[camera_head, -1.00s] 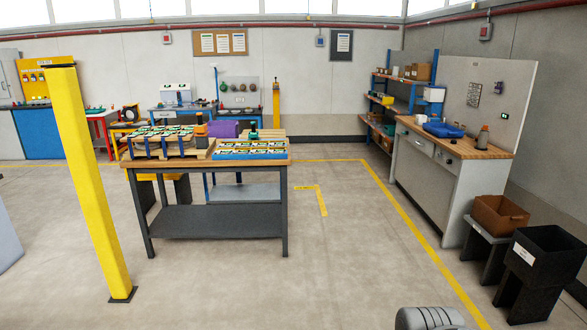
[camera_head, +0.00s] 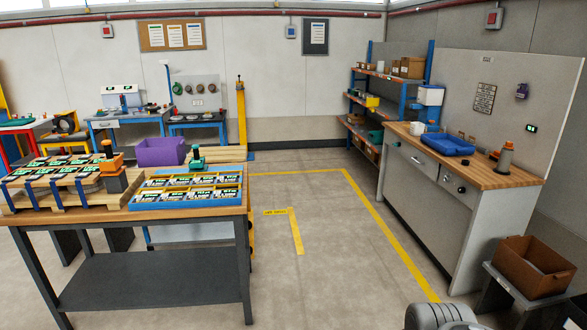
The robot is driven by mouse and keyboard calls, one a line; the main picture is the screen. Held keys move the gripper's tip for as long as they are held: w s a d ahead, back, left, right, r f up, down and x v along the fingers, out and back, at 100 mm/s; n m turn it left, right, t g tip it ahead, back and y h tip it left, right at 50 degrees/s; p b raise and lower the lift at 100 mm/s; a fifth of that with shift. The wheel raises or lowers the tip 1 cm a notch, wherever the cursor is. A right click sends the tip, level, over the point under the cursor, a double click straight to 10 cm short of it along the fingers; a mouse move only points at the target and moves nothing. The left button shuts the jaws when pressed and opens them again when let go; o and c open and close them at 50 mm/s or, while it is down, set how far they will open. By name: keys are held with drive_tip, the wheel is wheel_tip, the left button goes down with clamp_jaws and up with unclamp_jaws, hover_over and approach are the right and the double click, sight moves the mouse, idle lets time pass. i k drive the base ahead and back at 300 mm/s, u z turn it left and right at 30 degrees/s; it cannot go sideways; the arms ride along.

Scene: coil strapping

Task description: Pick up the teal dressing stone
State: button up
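I cannot make out a teal dressing stone for certain in the head view. A small teal-green object with a dark top (camera_head: 196,160) stands at the back right of the near table, but its kind is unclear at this size. A grey rounded part at the bottom edge seems to be my own arm. My gripper's fingers are not in view.
The near table (camera_head: 150,221) holds strapped packs, a blue tray (camera_head: 187,203) and a purple bin (camera_head: 161,151). The right workbench (camera_head: 489,179) carries a blue case (camera_head: 447,145). A brown bin (camera_head: 532,266) stands in front. Floor between them is clear.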

sight(196, 163)
drive_tip(key=u, duration=0.2)
drive_tip(key=i, duration=2.1)
drive_tip(key=u, duration=1.4)
drive_tip(key=i, duration=1.2)
drive_tip(key=u, duration=1.35)
drive_tip(key=i, duration=0.5)
drive_tip(key=u, duration=0.2)
